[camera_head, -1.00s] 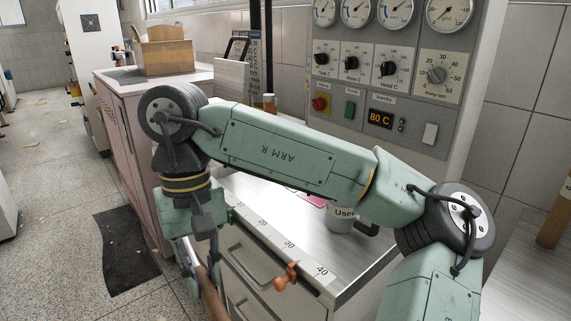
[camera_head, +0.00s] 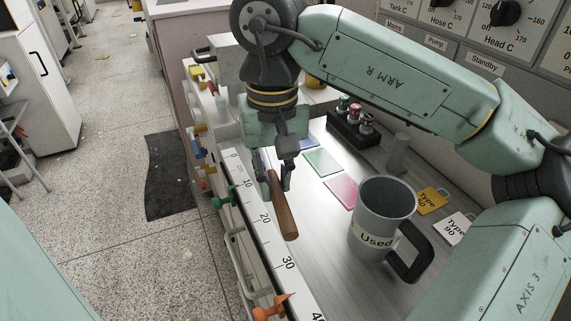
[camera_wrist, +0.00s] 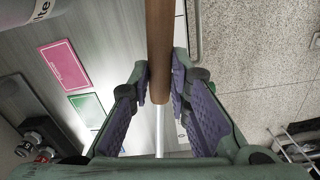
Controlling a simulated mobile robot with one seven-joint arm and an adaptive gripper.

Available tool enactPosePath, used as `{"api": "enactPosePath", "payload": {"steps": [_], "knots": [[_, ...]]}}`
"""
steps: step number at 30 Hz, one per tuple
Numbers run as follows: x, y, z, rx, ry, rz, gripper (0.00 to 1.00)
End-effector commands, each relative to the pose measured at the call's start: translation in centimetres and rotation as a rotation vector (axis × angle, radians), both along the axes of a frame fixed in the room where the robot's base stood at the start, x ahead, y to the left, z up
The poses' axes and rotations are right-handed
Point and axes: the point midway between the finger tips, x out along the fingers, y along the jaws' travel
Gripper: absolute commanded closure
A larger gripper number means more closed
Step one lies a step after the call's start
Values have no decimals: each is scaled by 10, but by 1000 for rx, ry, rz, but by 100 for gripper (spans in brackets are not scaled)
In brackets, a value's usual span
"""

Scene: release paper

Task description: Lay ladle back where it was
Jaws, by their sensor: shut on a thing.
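My gripper (camera_head: 275,182) is shut on the brown wooden handle of the ladle (camera_head: 284,212). It holds the handle over the counter's ruler-marked front edge (camera_head: 254,200), tilted with its free end toward the camera. In the wrist view the handle (camera_wrist: 159,45) passes between the purple-padded fingers (camera_wrist: 160,90), and a thin pale shaft (camera_wrist: 159,132) continues below it. The ladle's bowl is not visible. I cannot tell whether the ladle touches the counter.
A grey mug marked "Used" (camera_head: 383,208) stands right of the handle. Pink (camera_head: 341,190) and green (camera_head: 322,161) cards lie on the counter. A dark rack of small bottles (camera_head: 352,132) stands behind. Orange (camera_head: 270,309) and green (camera_head: 222,200) knobs stick out along the front.

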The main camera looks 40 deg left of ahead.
Motion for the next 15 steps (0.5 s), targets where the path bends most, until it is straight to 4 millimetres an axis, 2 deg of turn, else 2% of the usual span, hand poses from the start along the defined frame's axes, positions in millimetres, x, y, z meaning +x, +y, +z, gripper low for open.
{"api": "enactPosePath", "payload": {"steps": [8, 15], "knots": [[0, 0, -18, 1, -1, 0, 100], [0, 0, -42, 0, 0, -1, 100]]}}
